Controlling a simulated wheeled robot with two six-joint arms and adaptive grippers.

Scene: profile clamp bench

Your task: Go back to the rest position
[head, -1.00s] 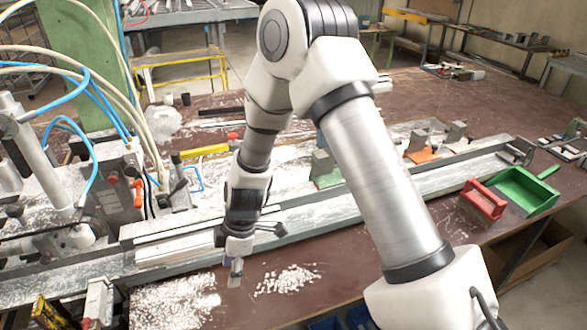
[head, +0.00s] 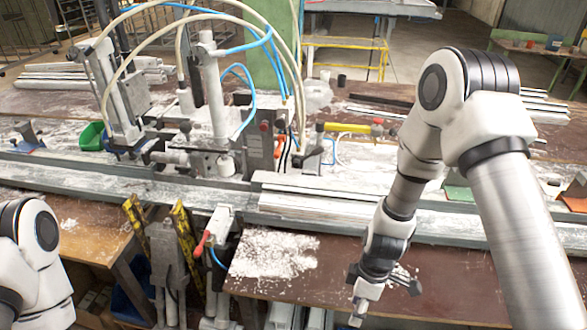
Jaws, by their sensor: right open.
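My right gripper (head: 384,297) is open, its dark and silver fingers spread apart. It hangs at the front of the brown bench top (head: 320,285), in front of the aluminium profile (head: 315,203), with nothing seen between the fingers. The profile lies along the long rail beside the clamp machine (head: 262,140). My left arm shows at the lower left, but its gripper is out of the picture.
White chips (head: 272,254) lie on the bench left of my right gripper. A red-handled clamp (head: 203,243) stands at the bench's front edge. A green bin (head: 92,136) sits at the left. Hoses arch over the machine.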

